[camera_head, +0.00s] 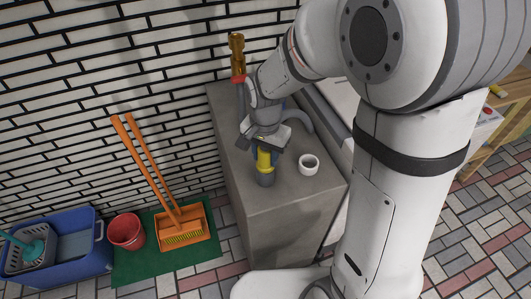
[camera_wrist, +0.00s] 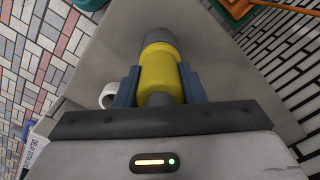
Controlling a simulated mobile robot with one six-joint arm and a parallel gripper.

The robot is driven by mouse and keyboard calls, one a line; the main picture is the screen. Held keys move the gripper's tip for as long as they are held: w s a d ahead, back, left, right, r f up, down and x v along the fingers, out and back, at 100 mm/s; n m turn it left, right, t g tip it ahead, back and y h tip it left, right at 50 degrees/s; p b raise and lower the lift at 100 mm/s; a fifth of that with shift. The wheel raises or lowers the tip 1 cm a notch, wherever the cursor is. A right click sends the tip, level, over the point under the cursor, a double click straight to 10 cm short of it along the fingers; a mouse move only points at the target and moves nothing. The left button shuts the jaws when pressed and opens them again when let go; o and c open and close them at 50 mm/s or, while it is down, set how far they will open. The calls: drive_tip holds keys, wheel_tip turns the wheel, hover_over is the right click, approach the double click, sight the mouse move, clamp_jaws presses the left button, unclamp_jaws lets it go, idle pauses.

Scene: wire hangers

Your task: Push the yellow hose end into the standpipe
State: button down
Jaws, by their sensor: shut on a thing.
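My gripper (camera_head: 264,146) is shut on the yellow hose end (camera_head: 264,160), above the grey counter. In the wrist view the yellow hose end (camera_wrist: 160,75) sits between the two blue-grey fingers (camera_wrist: 158,88). A short grey cylinder, which looks like the standpipe (camera_head: 266,179), is directly below the yellow part in the head view. A grey cylinder also shows beyond the yellow part in the wrist view (camera_wrist: 160,37). The two look in line and touching; I cannot tell how deep the hose end sits. A grey hose (camera_head: 299,119) curves behind my gripper.
A white cup (camera_head: 309,166) stands on the counter (camera_head: 290,205), close to the right of the standpipe.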

drive_tip(key=shift+f, duration=0.3)
drive_tip(key=c, duration=0.9)
unclamp_jaws()
drive_tip(key=shift+o, duration=0.2)
wheel_tip(320, 180, up, 8)
drive_tip(key=shift+f, duration=0.1)
drive_tip(key=s+d+r+n+t+p, duration=0.1)
drive_tip(key=s+d+r+n, duration=0.1)
drive_tip(key=s+d, duration=0.4)
drive_tip(key=s+d+r+n+t+p, duration=0.1)
drive_tip(key=s+d+r+n, duration=0.2)
drive_tip(key=s+d, duration=0.3)
drive_tip(key=shift+d+r+n+t, duration=0.3)
drive_tip(key=shift+d+r+n, duration=0.1)
drive_tip(key=shift+d, duration=0.1)
